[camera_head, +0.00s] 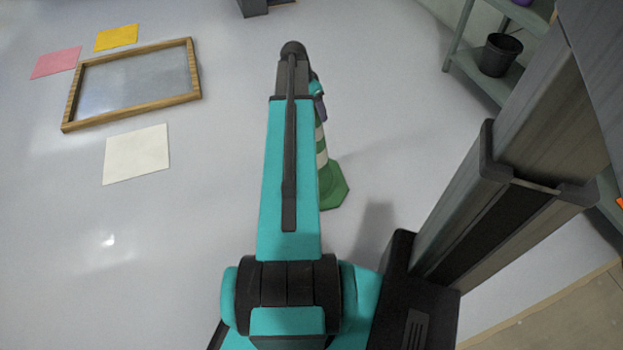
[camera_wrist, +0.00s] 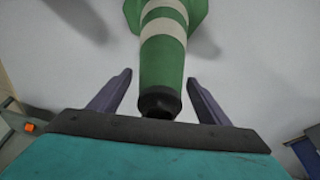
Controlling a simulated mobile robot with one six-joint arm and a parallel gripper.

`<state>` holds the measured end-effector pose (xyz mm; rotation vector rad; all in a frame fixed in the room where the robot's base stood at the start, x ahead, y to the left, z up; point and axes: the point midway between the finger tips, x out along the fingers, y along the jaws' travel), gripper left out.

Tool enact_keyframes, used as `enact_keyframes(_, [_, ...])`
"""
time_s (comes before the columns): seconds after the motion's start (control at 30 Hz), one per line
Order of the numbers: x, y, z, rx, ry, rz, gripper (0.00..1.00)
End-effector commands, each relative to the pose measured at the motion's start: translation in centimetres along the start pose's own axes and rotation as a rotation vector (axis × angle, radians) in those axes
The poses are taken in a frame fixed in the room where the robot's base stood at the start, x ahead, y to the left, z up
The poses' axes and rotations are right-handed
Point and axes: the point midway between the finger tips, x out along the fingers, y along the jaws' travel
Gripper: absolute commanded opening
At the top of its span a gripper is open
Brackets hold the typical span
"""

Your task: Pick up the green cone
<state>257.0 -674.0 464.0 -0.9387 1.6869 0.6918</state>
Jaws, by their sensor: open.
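The green cone (camera_head: 333,188) with white bands stands on the floor in the head view, partly hidden behind my arm. Its wide green base shows to the right of the arm. In the wrist view the cone (camera_wrist: 162,62) runs from the top edge down to its dark tip, which lies between the two fingers. My gripper (camera_wrist: 160,85) is open, with one finger on each side of the cone's upper part. Gaps show between the fingers and the cone. In the head view my gripper (camera_head: 319,100) is mostly hidden by the arm.
A wooden frame (camera_head: 68,106) lies on the floor at the left, with a pink sheet (camera_head: 55,62), a yellow sheet (camera_head: 116,37) and a white sheet (camera_head: 136,154) around it. A shelf at the upper right holds a black bucket (camera_head: 500,55). The floor around the cone is clear.

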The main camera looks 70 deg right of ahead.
Motion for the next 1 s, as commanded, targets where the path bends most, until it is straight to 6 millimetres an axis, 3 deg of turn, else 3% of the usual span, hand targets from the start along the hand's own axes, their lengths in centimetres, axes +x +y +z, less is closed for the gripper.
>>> enact_keyframes(0.3, [-0.03,0.01,0.0,0.0,0.0,0.0,0.71])
enact_keyframes(0.7, [-0.03,0.01,-0.01,0.001,0.0,0.0,0.03])
enact_keyframes(1.0, [-0.17,-0.03,-0.13,0.001,0.002,-0.001,0.0])
